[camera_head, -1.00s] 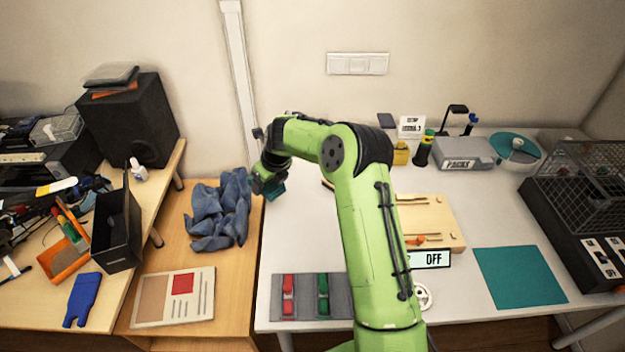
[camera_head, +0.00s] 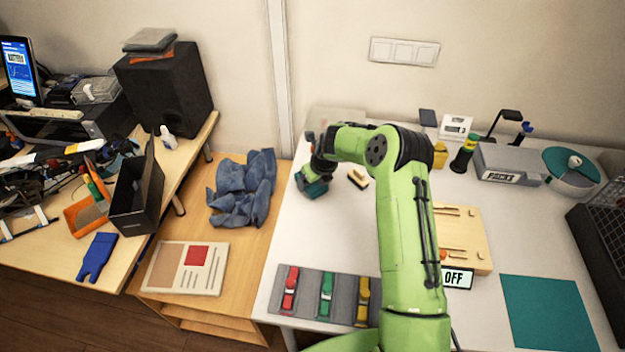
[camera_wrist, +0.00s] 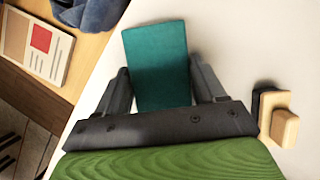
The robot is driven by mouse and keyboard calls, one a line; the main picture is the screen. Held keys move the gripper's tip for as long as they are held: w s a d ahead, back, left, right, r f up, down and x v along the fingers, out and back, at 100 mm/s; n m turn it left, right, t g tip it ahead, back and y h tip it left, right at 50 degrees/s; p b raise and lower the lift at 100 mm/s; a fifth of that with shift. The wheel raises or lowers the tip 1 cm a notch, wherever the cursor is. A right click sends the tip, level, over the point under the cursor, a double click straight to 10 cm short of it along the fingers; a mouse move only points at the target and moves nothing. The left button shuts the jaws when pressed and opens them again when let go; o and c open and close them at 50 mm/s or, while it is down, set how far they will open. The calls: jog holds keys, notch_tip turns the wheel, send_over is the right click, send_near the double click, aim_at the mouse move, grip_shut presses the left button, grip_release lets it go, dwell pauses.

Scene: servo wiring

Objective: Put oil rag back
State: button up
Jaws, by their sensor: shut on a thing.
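My gripper (camera_head: 313,182) is over the left part of the white table, near its left edge. In the wrist view, my gripper (camera_wrist: 163,88) is shut on a flat teal piece (camera_wrist: 156,55), which looks like folded cloth and sticks out beyond the fingers. The teal piece also shows below the gripper in the head view (camera_head: 315,190). Whether it touches the table is unclear. A crumpled blue cloth (camera_head: 243,188) lies on the wooden table to the left; part of it shows in the wrist view (camera_wrist: 93,12).
A tan-and-black block (camera_head: 358,178) lies right of my gripper. A teal mat (camera_head: 548,313) lies at the table's right front. A grey tray (camera_head: 308,297) with coloured pieces is at the front. A wooden board (camera_head: 470,225) is behind my arm.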

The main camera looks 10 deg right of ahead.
jog(key=o, duration=1)
jog(key=shift+f, duration=0.1)
jog(key=s+r+n+h+p, duration=0.1)
jog(key=s+r+n, duration=0.6)
jog(key=r, duration=0.6)
jog(key=s+r+n+h+p, duration=0.1)
jog(key=s+r+n, duration=0.5)
jog(key=s+r, duration=0.45)
jog(key=s+r+n, duration=0.3)
jog(key=s+n, duration=0.6)
jog(key=s, duration=0.2)
jog(key=s+r+n+t, duration=0.1)
jog(key=s+r+n, duration=0.3)
jog(key=s+n, duration=0.5)
jog(key=s, duration=0.2)
jog(key=shift+s+a, duration=0.15)
jog(key=shift+s, duration=0.25)
